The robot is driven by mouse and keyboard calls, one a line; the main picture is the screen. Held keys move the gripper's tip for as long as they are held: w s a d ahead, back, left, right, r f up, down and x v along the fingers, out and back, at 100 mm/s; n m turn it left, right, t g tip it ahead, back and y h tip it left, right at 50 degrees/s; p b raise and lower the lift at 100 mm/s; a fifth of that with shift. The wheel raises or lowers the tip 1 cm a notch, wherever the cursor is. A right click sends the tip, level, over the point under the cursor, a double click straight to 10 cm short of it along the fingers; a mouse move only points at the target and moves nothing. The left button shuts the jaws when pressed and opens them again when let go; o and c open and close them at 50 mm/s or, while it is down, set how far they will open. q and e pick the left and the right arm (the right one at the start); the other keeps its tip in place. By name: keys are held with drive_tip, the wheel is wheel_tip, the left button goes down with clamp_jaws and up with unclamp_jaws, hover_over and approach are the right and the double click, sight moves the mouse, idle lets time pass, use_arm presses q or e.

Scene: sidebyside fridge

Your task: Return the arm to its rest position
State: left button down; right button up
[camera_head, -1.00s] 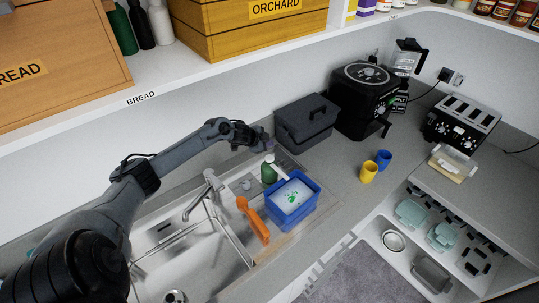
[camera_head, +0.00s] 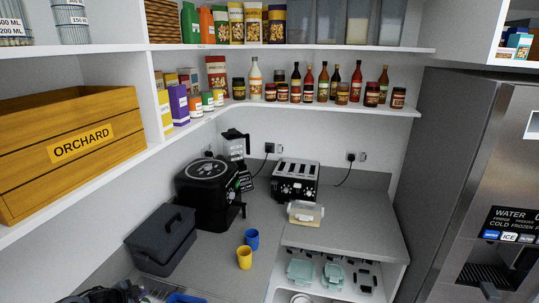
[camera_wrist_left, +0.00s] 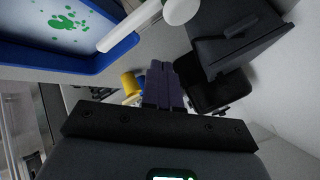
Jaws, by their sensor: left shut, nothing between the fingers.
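My left gripper (camera_head: 138,290) shows only in part at the bottom left of the head view. Its dark fingers (camera_wrist_left: 163,85) are together and empty in the left wrist view. A blue tub (camera_wrist_left: 112,57) with a green splash mark inside lies at the upper left of that view, beside the fingers. A white pump nozzle (camera_wrist_left: 128,27) reaches over it. The tub's edge (camera_head: 186,298) just enters the head view's bottom. My right gripper is not in view.
A dark lidded bin (camera_head: 163,240) stands near the left gripper, with a black appliance (camera_head: 208,195) behind it. A yellow cup (camera_head: 244,258) and a blue cup (camera_head: 252,239) stand on the counter. A toaster (camera_head: 296,180) is farther back; a fridge (camera_head: 445,160) stands at right.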

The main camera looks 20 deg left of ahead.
use_arm(q)
drive_tip(key=s+d+f, duration=0.2)
drive_tip(key=s+d, duration=0.2)
drive_tip(key=d, duration=0.5)
drive_tip(key=s+d+f+n+g, duration=0.1)
drive_tip(key=s+d+f, duration=0.25)
drive_tip(key=d, duration=0.55)
drive_tip(key=s+d+f, duration=0.2)
drive_tip(key=s+d, duration=0.2)
drive_tip(key=d, duration=0.5)
drive_tip(key=s+d+r+n+g, duration=0.1)
drive_tip(key=s+d+r, duration=0.2)
drive_tip(key=s, duration=0.2)
drive_tip(key=s+d+r+n+g+h, duration=0.1)
drive_tip(key=s+d+r, duration=0.2)
drive_tip(key=s, duration=0.3)
drive_tip(key=s+d+r+n+g, duration=0.2)
drive_tip(key=s+d+r, duration=0.1)
drive_tip(key=s+d, duration=0.2)
drive_tip(key=shift+s+d+h, duration=0.25)
drive_tip(key=shift+s+h, duration=0.15)
